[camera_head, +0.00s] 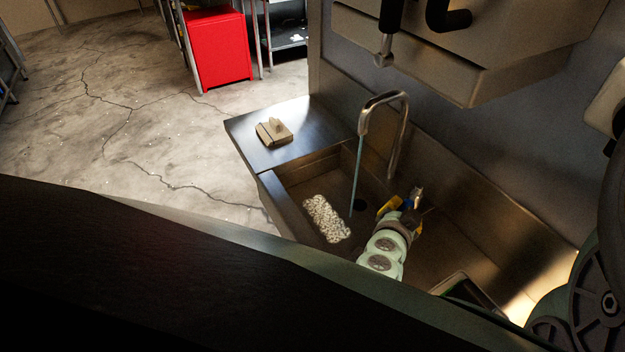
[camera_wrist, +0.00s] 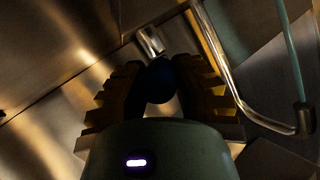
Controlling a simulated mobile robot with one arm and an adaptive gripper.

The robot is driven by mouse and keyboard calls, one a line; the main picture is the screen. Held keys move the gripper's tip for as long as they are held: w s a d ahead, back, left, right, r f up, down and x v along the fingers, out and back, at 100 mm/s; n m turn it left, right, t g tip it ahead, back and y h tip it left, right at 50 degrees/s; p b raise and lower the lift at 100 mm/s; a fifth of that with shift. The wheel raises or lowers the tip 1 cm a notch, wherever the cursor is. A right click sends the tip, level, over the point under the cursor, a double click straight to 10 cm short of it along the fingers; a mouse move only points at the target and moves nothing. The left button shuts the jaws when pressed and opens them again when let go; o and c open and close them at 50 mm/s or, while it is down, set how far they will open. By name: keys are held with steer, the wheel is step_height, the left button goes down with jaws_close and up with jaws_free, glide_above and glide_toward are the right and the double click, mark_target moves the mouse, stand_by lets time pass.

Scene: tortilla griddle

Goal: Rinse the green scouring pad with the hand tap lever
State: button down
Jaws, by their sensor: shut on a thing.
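My gripper (camera_head: 405,205) is in the sink area, right of the tap. In the wrist view its fingers (camera_wrist: 158,68) close around a dark rounded knob, the tap lever (camera_wrist: 158,82), with a metal stub behind it. The fingers hide part of the lever. The curved metal tap (camera_head: 402,115) stands at the sink's back. A thin water stream (camera_head: 357,172) runs from its spout into the basin; it also shows in the wrist view (camera_wrist: 290,50). A pale mottled pad (camera_head: 325,218) lies on the basin floor, left of the stream and apart from it. No pad looks clearly green.
A tan block (camera_head: 273,133) lies on the metal drainboard (camera_head: 245,128) left of the basin. A dark drain (camera_head: 358,204) is near the stream. A metal hood-like box (camera_head: 455,75) overhangs at upper right. A red cabinet (camera_head: 218,48) stands on the open floor behind.

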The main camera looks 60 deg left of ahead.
steer(key=shift+w+d, duration=0.1)
steer(key=c, duration=0.7)
jaws_free()
steer(key=shift+c, duration=0.2)
steer(key=v, duration=1.1)
steer(key=shift+d, duration=0.1)
steer(key=shift+s+d+r, duration=0.1)
steer(key=shift+s+d, duration=0.1)
steer(key=shift+s, duration=0.25)
